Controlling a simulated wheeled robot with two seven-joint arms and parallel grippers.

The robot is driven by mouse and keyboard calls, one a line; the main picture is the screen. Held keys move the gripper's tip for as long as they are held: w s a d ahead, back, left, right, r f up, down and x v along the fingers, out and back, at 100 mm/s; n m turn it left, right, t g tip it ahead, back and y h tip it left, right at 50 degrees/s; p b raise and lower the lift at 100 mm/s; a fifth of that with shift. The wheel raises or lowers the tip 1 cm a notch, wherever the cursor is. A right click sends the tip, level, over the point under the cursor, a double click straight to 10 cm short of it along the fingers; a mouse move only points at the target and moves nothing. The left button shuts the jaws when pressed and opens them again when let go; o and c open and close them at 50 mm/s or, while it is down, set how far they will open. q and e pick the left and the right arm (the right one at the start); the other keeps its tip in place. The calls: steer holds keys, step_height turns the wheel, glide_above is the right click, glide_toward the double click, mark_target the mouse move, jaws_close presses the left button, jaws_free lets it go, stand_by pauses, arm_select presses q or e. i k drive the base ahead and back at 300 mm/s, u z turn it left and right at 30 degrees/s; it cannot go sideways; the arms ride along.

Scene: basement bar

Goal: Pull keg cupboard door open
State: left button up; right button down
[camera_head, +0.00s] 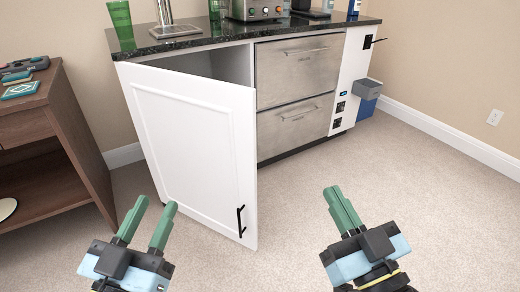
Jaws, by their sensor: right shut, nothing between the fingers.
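The white keg cupboard door (192,140) stands partly open, swung out from the left end of the bar counter. Its black handle (240,221) is near the lower right edge of the door. A strip of grey interior (230,66) shows above the door; the rest of the inside is hidden. My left gripper (153,210) is open and empty, in front of the door's lower left part and left of the handle. My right gripper (333,192) is shut and empty, to the right of the door and apart from it, over the carpet.
Two steel drawers (298,72) are right of the cupboard, below the dark countertop (215,38). Green cups (120,14), a tap (165,14) and a toaster (259,9) stand on top. A brown shelf unit (80,135) is at left. Carpet (430,180) at right is clear.

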mark_target(197, 135)
steer(key=z, duration=0.95)
steer(key=i, duration=0.75)
steer(key=u, duration=1.3)
steer(key=i, duration=0.5)
steer(key=z, duration=0.05)
